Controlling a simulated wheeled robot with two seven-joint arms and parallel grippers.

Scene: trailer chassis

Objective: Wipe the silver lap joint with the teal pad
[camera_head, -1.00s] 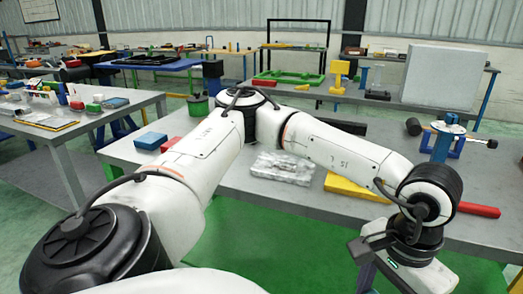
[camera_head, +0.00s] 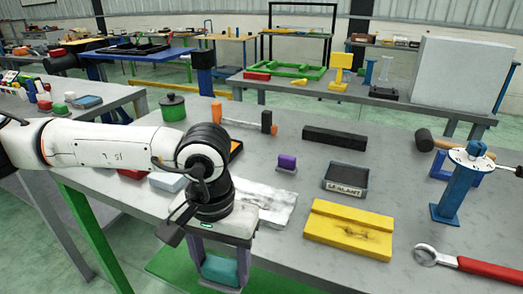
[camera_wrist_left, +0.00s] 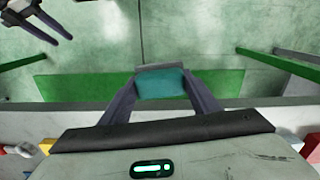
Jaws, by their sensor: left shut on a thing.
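The silver lap joint (camera_head: 272,201) is a crumpled-looking bright plate lying flat near the front edge of the grey table, left of a yellow stepped block. My left gripper (camera_head: 221,272) points down in front of the table edge, just left of and nearer than the joint. It is shut on the teal pad (camera_head: 219,269), apart from the joint. The left wrist view shows the teal pad (camera_wrist_left: 162,84) between the two fingertips, over the green floor. My left wrist hides the joint's left end. A dark two-finger gripper, apparently my right (camera_wrist_left: 48,20), hangs open at the top left.
The yellow block (camera_head: 349,230) and a black sealant tray (camera_head: 345,181) lie right of the joint. A red-handled wrench (camera_head: 470,264) and a blue post (camera_head: 458,190) are at the right. Bare table separates these things.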

